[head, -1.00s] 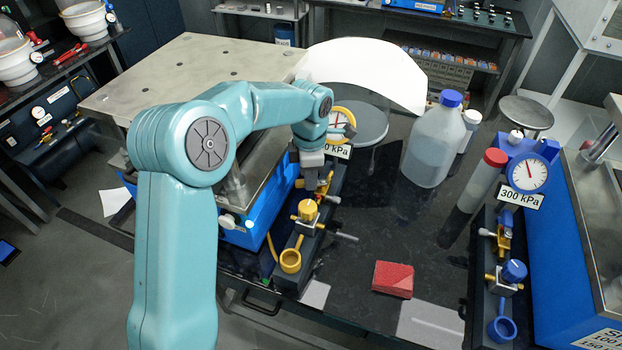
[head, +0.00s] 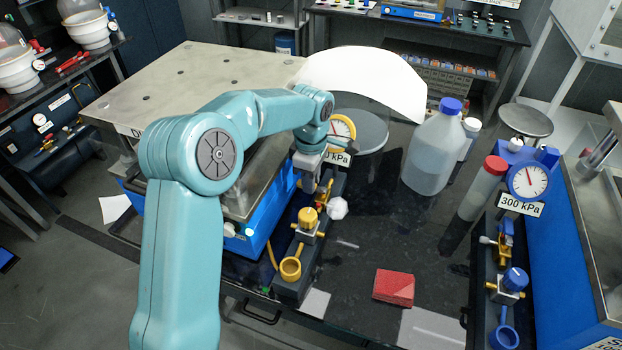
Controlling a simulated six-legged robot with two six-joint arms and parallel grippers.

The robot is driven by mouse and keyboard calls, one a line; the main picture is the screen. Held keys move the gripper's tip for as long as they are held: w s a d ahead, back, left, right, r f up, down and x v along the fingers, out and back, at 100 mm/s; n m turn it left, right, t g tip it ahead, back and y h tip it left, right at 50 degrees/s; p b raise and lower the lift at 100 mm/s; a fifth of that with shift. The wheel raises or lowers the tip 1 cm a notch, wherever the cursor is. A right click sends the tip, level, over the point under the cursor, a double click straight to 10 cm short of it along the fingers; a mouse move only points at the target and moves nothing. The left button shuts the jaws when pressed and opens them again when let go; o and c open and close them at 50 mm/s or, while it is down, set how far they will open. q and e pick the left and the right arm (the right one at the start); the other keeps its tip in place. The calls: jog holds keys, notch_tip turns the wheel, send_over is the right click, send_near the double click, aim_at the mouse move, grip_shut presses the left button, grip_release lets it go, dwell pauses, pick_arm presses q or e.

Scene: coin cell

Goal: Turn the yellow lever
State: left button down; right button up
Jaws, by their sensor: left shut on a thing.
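My left gripper (head: 317,180) comes down from the teal arm at the back end of a dark valve block (head: 290,290). It is shut on the yellow lever (head: 323,197), which shows only in part below the fingers. The fingers hide most of the lever and valve body. A yellow-ringed gauge (head: 342,130) stands behind the gripper, its kPa label partly covered. In front of the lever are a yellow-knobbed brass fitting (head: 307,218) and a yellow ring cup (head: 290,268). A small white blob (head: 337,207) shows just right of the lever. My right gripper is out of view.
A blue machine (head: 240,240) stands left of the block. A red block (head: 394,287) lies on the dark bench. A blue-capped jug (head: 433,150) and a red-capped tube (head: 478,190) stand to the right. A similar blue valve station (head: 510,270) is at far right.

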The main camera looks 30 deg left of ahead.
pick_arm(q)
jog(key=c, duration=1)
grip_release()
notch_tip(320, 180, up, 16)
jog(key=shift+r, duration=0.2)
